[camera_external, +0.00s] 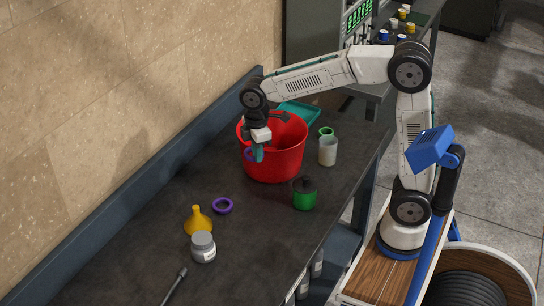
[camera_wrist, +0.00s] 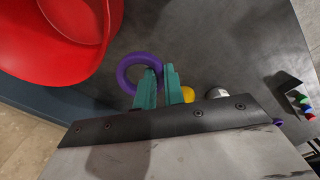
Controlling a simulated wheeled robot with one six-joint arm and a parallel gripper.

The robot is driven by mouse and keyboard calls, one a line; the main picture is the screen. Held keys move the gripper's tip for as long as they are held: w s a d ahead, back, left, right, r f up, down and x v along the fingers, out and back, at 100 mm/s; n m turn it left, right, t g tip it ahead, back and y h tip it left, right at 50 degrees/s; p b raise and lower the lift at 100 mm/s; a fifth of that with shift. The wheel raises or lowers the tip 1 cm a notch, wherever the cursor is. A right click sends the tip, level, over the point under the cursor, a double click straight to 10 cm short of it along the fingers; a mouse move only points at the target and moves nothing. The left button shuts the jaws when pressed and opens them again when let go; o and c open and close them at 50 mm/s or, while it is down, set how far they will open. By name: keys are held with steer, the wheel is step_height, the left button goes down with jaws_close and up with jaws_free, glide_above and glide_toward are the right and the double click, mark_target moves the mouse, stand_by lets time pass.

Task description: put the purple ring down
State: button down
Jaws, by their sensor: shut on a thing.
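A purple ring (camera_wrist: 126,84) is in my gripper (camera_wrist: 166,70), with its rim between the two green fingers in the wrist view. In the external view my gripper (camera_external: 257,155) hangs at the front left side of the red bucket (camera_external: 285,160), above the dark bench, and only a bit of the held ring (camera_external: 249,154) shows. A second purple ring (camera_external: 222,205) lies flat on the bench, between the bucket and the yellow funnel (camera_external: 197,222). The gap between the held ring and the bench is hard to judge.
A grey jar (camera_external: 203,248) stands by the funnel. A green bottle with a dark top (camera_external: 304,194) and a pale cup (camera_external: 328,151) stand right of the bucket. A dark rod (camera_external: 175,286) lies at the front. Bare bench lies left of the bucket.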

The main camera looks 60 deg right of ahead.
steer(key=w+d+r+n, duration=0.1)
steer(key=d+r, duration=0.2)
steer(key=d, duration=0.6)
steer(key=w+d+r, duration=0.2)
steer(key=d+r, duration=0.2)
steer(key=d, duration=0.5)
step_height(320, 180, down, 11)
steer(key=shift+a, duration=0.3)
steer(key=shift+s, duration=0.1)
steer(key=c, duration=1.4)
jaws_free()
steer(key=shift+c, duration=0.2)
steer(key=shift+o, duration=0.2)
step_height(320, 180, up, 7)
